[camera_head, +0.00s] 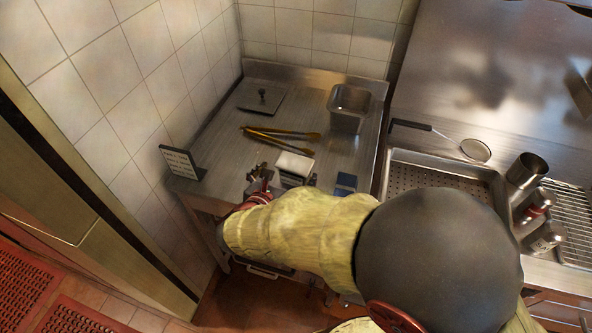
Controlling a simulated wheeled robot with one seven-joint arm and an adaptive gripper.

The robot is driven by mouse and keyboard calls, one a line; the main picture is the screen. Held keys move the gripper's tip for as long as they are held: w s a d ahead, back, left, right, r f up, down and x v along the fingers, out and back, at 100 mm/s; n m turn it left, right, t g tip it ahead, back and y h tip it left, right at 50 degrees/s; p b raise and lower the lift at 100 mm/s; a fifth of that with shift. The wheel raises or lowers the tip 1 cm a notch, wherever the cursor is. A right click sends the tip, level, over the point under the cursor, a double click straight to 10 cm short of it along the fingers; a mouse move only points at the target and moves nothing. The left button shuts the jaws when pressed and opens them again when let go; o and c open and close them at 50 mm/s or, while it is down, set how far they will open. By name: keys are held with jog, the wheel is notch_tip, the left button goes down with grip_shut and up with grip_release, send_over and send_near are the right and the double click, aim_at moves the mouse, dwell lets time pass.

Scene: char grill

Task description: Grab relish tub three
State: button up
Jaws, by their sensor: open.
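A steel tub (349,106) with an open top stands at the back right of the small steel table (222,135). I see no readable label on it, so I cannot tell whether it is relish tub three. My gripper (258,174) is open over the table's front part, left of a steel napkin holder (296,166). It is well in front of the steel tub and apart from it. My sleeved arm hides part of the table's front edge and what lies below it.
Yellow-handled tongs (282,137) and a knobbed steel lid (262,97) lie on the table. A small sign (181,161) stands at left, a blue box (345,184) at right. Right of the table are a perforated tray (440,175), a skimmer (475,150) and a steel cup (526,170). Tiled walls bound the left and back.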

aim_at(292, 167)
jog(key=b+x, duration=0.2)
jog(key=x, duration=0.3)
jog(key=shift+w+a+f, duration=0.15)
jog(key=shift+f, duration=0.1)
jog(key=shift+w+d+f, duration=0.1)
jog(key=shift+w+d, duration=0.1)
jog(key=shift+w, duration=0.3)
jog(key=shift+c, duration=0.9)
jog(key=c, duration=1.4)
